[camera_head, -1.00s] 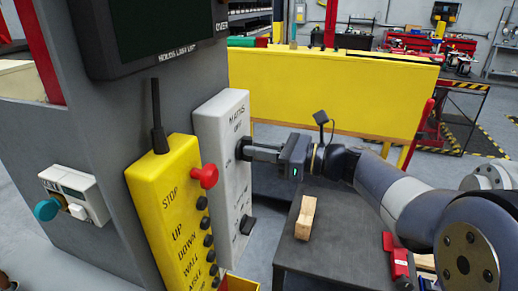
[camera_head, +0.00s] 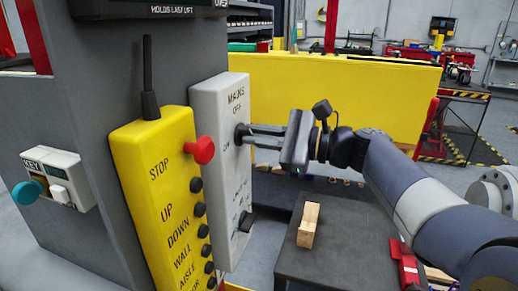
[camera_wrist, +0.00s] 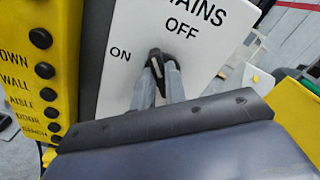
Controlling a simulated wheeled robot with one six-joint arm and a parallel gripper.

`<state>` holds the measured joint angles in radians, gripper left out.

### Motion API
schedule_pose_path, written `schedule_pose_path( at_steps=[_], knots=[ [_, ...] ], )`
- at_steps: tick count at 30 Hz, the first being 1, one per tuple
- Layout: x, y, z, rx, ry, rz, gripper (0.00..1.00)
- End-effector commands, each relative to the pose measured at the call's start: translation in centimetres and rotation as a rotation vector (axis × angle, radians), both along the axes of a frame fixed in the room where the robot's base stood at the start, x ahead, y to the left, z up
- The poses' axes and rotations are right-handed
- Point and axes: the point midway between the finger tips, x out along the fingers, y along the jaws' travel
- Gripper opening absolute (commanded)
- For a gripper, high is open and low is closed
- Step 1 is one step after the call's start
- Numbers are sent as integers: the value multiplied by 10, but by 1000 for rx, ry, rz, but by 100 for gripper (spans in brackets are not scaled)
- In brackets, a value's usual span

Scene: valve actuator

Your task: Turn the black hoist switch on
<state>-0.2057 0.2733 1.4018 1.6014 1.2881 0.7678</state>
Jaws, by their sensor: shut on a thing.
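A white panel (camera_head: 234,95) marked MAINS, with ON and OFF labels, is on the side of the grey column. Its upper black switch (camera_head: 239,130) is a rotary knob. In the wrist view the black switch (camera_wrist: 155,56) has its upper end between the ON and OFF labels. My gripper (camera_head: 246,137) reaches in from the right and is shut on this switch. In the wrist view my gripper (camera_wrist: 164,74) has a finger on each side of the knob, partly hiding it. A second black switch (camera_head: 246,222) sits lower on the panel, with unreadable labels.
A yellow control box (camera_head: 150,165) with a red stop knob (camera_head: 200,150) and several black buttons stands close left of the panel. A key box (camera_head: 55,178) is farther left. A wooden block (camera_head: 308,225) stands on a dark table (camera_head: 340,250) below my arm.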

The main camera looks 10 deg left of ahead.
Motion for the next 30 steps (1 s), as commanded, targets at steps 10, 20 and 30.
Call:
schedule_pose_path(
  at_steps=[10, 20, 30],
  knots=[
    [-2, 0, -8, -26, -329, 0, 0],
    [-3, 0, -10, -49, -614, 1, 0],
    [-3, 0, -9, -63, -796, 1, 0]
  ],
)
